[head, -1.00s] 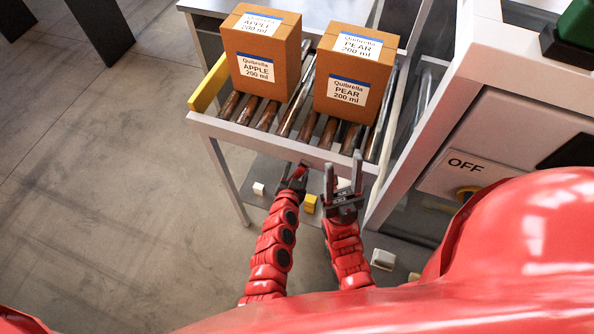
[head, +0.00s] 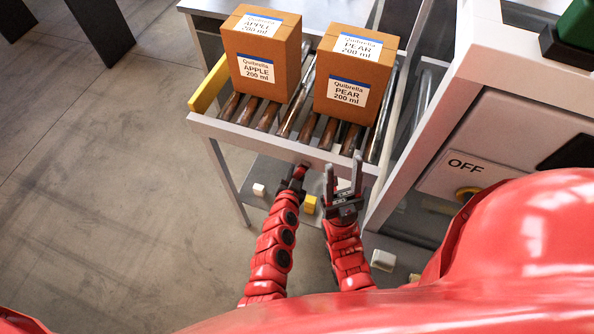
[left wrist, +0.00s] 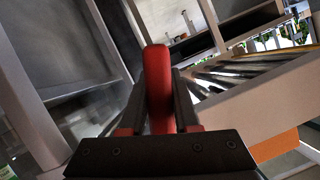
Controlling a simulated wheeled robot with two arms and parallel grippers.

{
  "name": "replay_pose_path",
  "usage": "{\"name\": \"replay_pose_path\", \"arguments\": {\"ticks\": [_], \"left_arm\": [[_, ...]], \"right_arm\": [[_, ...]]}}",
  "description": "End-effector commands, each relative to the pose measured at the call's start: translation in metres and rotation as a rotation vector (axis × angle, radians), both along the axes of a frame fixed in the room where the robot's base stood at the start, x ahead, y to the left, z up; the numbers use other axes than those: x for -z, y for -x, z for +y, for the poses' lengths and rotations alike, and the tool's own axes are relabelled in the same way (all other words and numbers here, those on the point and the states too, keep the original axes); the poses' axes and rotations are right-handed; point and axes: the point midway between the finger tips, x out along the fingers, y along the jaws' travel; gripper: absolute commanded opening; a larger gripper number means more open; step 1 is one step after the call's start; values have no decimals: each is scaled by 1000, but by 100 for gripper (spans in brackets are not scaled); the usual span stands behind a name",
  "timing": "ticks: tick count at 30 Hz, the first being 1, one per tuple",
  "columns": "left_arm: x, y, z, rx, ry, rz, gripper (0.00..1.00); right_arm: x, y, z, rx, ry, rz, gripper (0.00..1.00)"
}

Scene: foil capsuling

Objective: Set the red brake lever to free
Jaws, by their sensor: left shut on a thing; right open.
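The red brake lever (left wrist: 157,82) stands between the fingers of my left gripper (left wrist: 158,112) in the left wrist view. My left gripper is shut on it. In the head view my left gripper (head: 296,178) is at the front edge of the roller cart, with a small red tip of the lever (head: 302,168) showing at its fingers. The rest of the lever is hidden there. My right gripper (head: 343,172) is open and empty, with its fingers upright to the right of the left gripper, near the cart's front rail.
The roller cart (head: 262,138) carries an APPLE carton (head: 257,90) and a PEAR carton (head: 346,105). A yellow bar (head: 208,84) lines its left side. A machine with an OFF panel (head: 466,165) stands close on the right.

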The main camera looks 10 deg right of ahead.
Motion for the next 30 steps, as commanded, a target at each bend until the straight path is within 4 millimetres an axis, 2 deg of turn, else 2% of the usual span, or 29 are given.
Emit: {"name": "replay_pose_path", "arguments": {"ticks": [26, 30], "left_arm": [[0, 0, 0, 0, 0, 0, 0], [-3, -1, 1, 1, -31, -16, 0]], "right_arm": [[0, 0, 0, 0, 0, 0, 50], [-7, 0, 0, 0, 0, 0, 50]]}}
